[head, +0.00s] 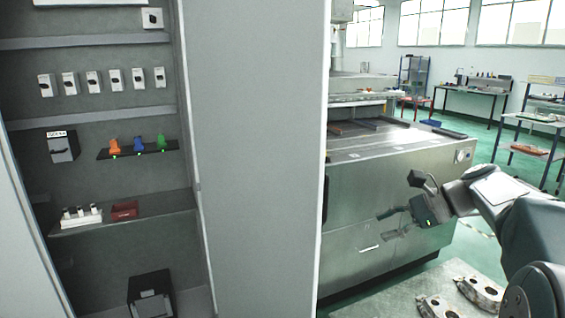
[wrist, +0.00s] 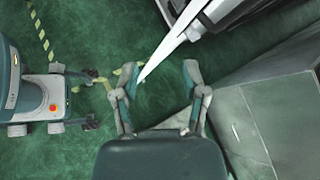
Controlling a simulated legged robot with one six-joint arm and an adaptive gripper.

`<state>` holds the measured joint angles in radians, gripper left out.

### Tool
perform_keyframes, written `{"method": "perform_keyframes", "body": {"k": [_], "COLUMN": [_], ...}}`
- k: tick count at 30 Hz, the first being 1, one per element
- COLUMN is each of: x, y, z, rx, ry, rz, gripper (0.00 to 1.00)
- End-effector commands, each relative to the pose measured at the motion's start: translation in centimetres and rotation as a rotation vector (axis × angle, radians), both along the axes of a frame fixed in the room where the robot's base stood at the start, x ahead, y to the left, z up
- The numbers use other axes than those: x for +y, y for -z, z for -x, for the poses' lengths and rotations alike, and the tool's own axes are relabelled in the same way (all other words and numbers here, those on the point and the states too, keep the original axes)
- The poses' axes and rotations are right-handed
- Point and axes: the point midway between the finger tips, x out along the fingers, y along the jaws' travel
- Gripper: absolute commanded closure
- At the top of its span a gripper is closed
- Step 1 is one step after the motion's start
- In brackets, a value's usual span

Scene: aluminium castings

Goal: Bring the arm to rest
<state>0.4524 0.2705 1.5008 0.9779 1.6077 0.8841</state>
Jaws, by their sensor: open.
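My arm reaches in from the right side of the head view. My gripper (head: 388,224) is held in the air in front of the big grey machine (head: 345,205). In the wrist view my gripper (wrist: 160,76) has its two fingers spread apart, with nothing between them but green floor and part of a pale strip beyond. It is open and empty.
An open grey cabinet (head: 95,95) with switches, coloured plugs (head: 138,146) and a small red box (head: 124,211) fills the left. Its pale door panel (head: 255,150) stands between it and the machine. Metal castings (head: 482,290) lie low at bottom right. Green floor shows behind.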

Motion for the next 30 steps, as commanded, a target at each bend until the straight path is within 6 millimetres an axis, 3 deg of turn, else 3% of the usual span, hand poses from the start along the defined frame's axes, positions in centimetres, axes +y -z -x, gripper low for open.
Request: {"method": "perform_keyframes", "body": {"k": [3, 12, 24, 30], "x": [3.2, 6.6, 6.9, 6.3], "y": [0.3, 3.0, 8.1, 10.1], "z": [3.3, 12.0, 22.6, 25.2], "rx": [-0.082, -0.317, -0.681, -0.813], "ry": [-0.079, -0.339, -0.813, -1.005], "rz": [0.168, 0.577, 1.1, 1.27], "gripper": [0.43, 0.43, 0.43, 0.43]}}
